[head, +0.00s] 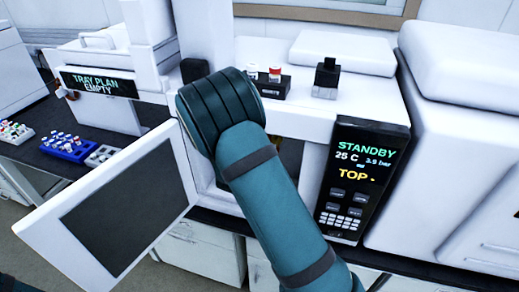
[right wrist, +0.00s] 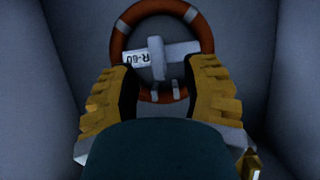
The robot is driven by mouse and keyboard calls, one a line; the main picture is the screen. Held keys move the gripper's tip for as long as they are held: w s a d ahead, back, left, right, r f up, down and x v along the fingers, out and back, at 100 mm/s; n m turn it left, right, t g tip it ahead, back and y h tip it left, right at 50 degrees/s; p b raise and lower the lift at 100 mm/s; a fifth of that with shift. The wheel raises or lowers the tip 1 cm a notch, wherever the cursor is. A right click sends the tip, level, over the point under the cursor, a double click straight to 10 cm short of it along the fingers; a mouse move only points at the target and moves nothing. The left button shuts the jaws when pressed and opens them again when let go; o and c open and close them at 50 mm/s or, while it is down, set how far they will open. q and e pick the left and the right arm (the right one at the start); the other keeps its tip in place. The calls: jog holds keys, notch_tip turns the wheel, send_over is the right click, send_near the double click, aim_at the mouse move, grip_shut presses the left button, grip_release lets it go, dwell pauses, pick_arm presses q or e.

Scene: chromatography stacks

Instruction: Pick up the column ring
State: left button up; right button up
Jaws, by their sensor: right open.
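The column ring (right wrist: 119,40) is an orange-brown hoop with pale bands, in the upper middle of the right wrist view. A pale crossbar with a white label reading R-60, upside down in this view, spans it. My right gripper (right wrist: 161,72) is open, its yellow ribbed fingers to either side of the ring's lower part. I cannot tell whether either finger touches the ring. In the head view my right arm covers most of the oven opening and hides the ring and gripper. My left gripper is not in view.
Grey chamber walls (right wrist: 38,80) stand close on both sides. The open white door (head: 160,165) hangs left of my arm. A control panel (head: 362,180) reading STANDBY, 25 C is at right. Small vials (head: 275,73) stand in a black holder on top.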

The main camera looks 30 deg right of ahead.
jog(key=shift+x, duration=2.15)
jog(key=shift+o, duration=0.3)
jog(key=shift+r, duration=0.1)
grip_shut()
